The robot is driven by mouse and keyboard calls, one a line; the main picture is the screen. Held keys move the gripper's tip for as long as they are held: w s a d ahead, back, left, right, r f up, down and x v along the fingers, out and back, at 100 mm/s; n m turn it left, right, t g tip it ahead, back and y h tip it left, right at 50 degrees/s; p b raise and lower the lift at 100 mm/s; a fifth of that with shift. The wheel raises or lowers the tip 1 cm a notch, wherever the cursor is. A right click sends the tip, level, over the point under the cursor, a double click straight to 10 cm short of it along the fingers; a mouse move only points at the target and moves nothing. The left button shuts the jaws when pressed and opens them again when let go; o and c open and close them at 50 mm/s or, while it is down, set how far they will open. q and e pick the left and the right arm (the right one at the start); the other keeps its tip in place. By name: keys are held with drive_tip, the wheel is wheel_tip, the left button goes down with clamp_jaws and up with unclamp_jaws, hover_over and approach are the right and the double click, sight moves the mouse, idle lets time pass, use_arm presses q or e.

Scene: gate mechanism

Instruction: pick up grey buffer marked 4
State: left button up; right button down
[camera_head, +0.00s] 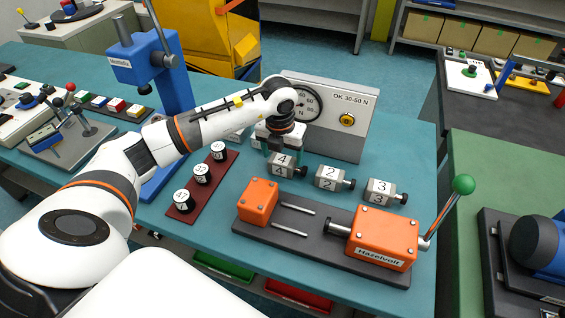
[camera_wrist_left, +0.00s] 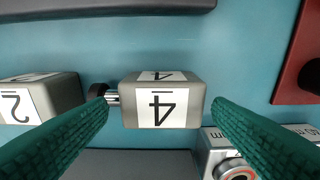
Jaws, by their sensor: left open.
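The grey buffer marked 4 (camera_head: 281,166) stands on the teal table, the leftmost of a row of three buffers. In the left wrist view it (camera_wrist_left: 163,100) lies between the two green fingers, with its black knob to the left. My left gripper (camera_head: 278,147) is open above and around the buffer; the left wrist view shows its fingers (camera_wrist_left: 160,112) on either side, with gaps between them and the grey body. The buffers marked 2 (camera_head: 331,178) and 3 (camera_head: 381,192) stand to the right. My right gripper is not in view.
An orange clamp fixture (camera_head: 375,240) with a green-knobbed lever stands in front of the buffers. A gauge box (camera_head: 350,112) is close behind the gripper. A blue press (camera_head: 172,85) stands further left.

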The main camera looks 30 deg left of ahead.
sight(282, 159)
use_arm(q)
drive_tip(key=shift+w+a+f+p, duration=0.1)
drive_tip(key=shift+w+f+p, duration=0.05)
drive_tip(key=shift+f, duration=0.8)
drive_tip(key=shift+w+a+f+p, duration=0.1)
drive_tip(key=shift+f+p, duration=0.05)
drive_tip(key=shift+f, duration=0.75)
drive_tip(key=shift+r, duration=0.1)
drive_tip(key=c, duration=1)
drive_tip(key=shift+o, duration=0.2)
